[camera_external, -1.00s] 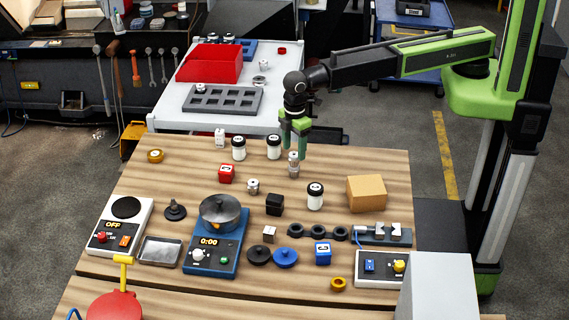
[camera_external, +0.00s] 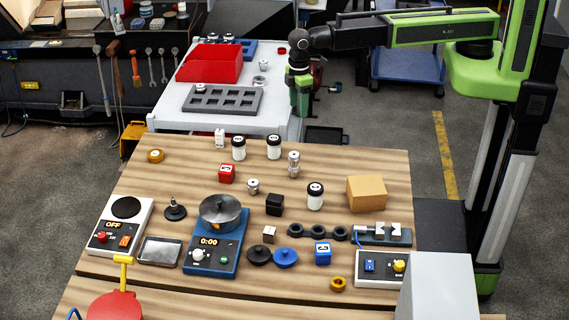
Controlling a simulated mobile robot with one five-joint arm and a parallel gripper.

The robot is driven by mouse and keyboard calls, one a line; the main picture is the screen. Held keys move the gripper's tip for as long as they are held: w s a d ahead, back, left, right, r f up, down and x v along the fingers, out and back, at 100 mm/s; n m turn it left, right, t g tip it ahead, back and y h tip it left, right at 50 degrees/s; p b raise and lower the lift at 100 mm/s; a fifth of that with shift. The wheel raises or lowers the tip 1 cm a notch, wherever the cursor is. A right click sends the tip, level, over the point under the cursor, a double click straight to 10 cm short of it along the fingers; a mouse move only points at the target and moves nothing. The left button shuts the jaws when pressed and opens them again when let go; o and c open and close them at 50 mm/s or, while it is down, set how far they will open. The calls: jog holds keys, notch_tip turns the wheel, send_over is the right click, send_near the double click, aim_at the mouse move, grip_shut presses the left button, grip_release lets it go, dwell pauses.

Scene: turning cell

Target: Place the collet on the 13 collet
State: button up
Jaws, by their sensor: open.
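A silver metal piece, seemingly a collet (camera_external: 293,158), stands upright on top of another silver collet (camera_external: 294,171) on the wooden table, behind the right white jar. The two look like one short stack, roughly in line. Their markings are too small to read, so I cannot tell which one is the 13 collet. Another small silver piece (camera_external: 253,187) stands apart to the left. My gripper (camera_external: 301,112) is open and empty, pointing down, well above and behind the stack, near the grey table's right edge. It touches neither collet.
White jars with black lids (camera_external: 274,147) stand close left of the stack, another jar (camera_external: 315,196) in front. A cardboard box (camera_external: 366,194) is to the right. A grey slotted tray (camera_external: 222,99) and a red bin (camera_external: 210,64) are on the rear table.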

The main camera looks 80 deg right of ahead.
jog(key=s+d+m, duration=0.2)
jog(key=s+d, duration=0.1)
jog(key=d, duration=0.6)
jog(key=s+d+m, duration=0.2)
jog(key=s+d, duration=0.2)
jog(key=d, duration=0.5)
jog(key=s+d+m, duration=0.2)
jog(key=s+d, duration=0.1)
jog(key=d, duration=0.6)
jog(key=shift+s+d, duration=0.25)
jog(key=shift+s, duration=0.05)
notch_tip(320, 180, down, 10)
jog(key=b, duration=1)
jog(key=shift+f, duration=0.15)
